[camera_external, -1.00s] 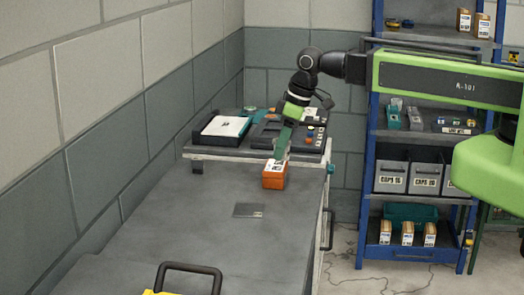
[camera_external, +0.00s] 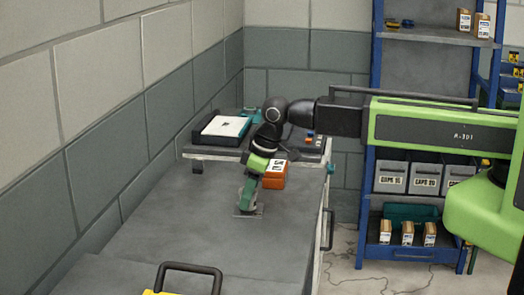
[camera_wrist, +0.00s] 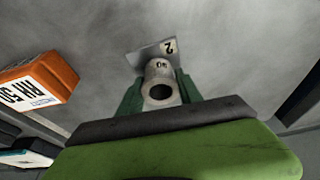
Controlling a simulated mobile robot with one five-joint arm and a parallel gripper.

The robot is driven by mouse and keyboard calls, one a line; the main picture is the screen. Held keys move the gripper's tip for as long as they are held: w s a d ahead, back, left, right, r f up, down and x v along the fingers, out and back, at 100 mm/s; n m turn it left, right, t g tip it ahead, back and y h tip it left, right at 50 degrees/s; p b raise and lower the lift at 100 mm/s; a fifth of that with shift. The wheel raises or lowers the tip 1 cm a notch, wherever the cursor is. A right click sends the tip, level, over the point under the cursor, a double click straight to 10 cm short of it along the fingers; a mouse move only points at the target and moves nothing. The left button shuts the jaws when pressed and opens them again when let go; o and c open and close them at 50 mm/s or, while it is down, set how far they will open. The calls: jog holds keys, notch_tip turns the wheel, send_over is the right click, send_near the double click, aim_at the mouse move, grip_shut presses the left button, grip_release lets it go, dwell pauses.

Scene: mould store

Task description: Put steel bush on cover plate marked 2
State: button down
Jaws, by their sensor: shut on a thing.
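The steel bush (camera_wrist: 160,82) is a short grey metal tube with a dark bore and a small mark on its side. My gripper (camera_wrist: 159,95) is shut on it, with a green finger on each side. The cover plate (camera_wrist: 151,53) is a thin grey sheet with a white label reading 2. In the wrist view the bush covers part of the plate. In the external view my gripper (camera_external: 247,207) is low over the plate (camera_external: 239,214), hiding much of it. I cannot tell whether the bush touches the plate.
An orange box (camera_external: 273,181) with a white label stands just behind my gripper on the grey bench (camera_external: 190,240); it also shows at left in the wrist view (camera_wrist: 55,75). A raised tray with a white pad (camera_external: 226,126) is at the back. The bench front is largely clear.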

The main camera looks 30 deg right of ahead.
jog(key=shift+f, duration=0.35)
jog(key=c, duration=0.8)
grip_release()
jog(key=shift+r, duration=0.1)
jog(key=p+v, duration=1.2)
jog(key=shift+r, duration=0.15)
